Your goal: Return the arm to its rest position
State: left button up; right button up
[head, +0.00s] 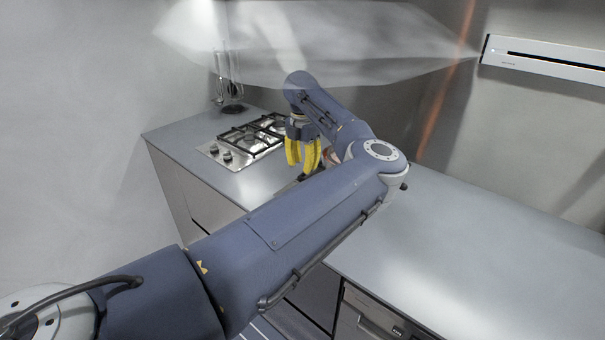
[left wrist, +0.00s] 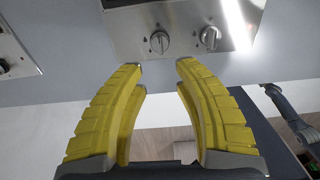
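My left arm comes in from the left in the head view and reaches over the front edge of the counter. My left gripper (head: 303,158) has yellow fingers that point down beside the gas hob. In the left wrist view my left gripper (left wrist: 160,68) has its fingertips apart, with nothing between them. The hob's two knobs show just beyond the tips. My right gripper is not in view.
The grey counter (head: 480,235) is bare on the right. The gas hob (head: 245,140) is at its far left, with hanging utensils (head: 230,90) behind. A translucent hood (head: 330,45) hangs above. A white wall unit (head: 545,60) is at upper right. An appliance front (head: 370,318) is below the counter.

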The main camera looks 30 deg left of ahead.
pick_arm(q)
jog(key=shift+r, duration=0.45)
jog(key=shift+a, duration=0.1)
